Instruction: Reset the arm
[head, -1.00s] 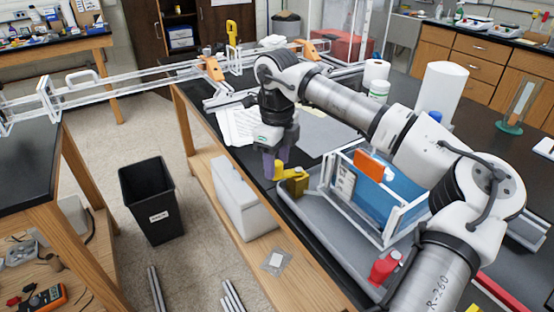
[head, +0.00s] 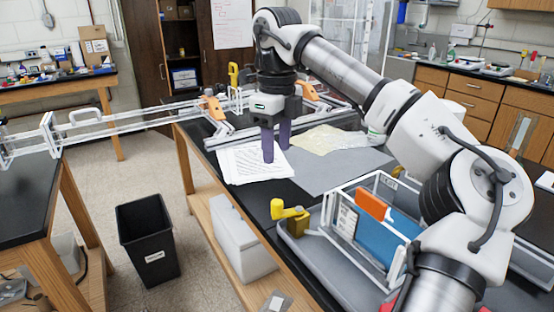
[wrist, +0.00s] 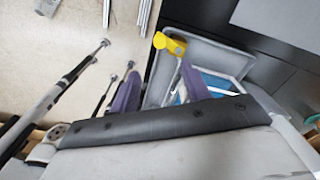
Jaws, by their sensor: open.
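My gripper (head: 276,142) points down over the black bench in the head view, its two purple fingers apart with nothing between them. It hangs above the white papers (head: 250,163). In the wrist view the fingers (wrist: 157,88) show apart at the lower middle. My arm reaches in from the lower right and bends down at the wrist. A yellow fitting (head: 290,211) sits at the corner of the grey tray (head: 300,245), below and in front of the gripper. It also shows in the wrist view (wrist: 170,44) near the right finger.
A white frame (head: 375,182) with an orange block (head: 372,204) and a blue panel stands in the tray. A clear extrusion frame (head: 110,122) spans the gap to the left bench. A black bin (head: 148,240) stands on the floor. A grey mat (head: 335,177) lies on the bench.

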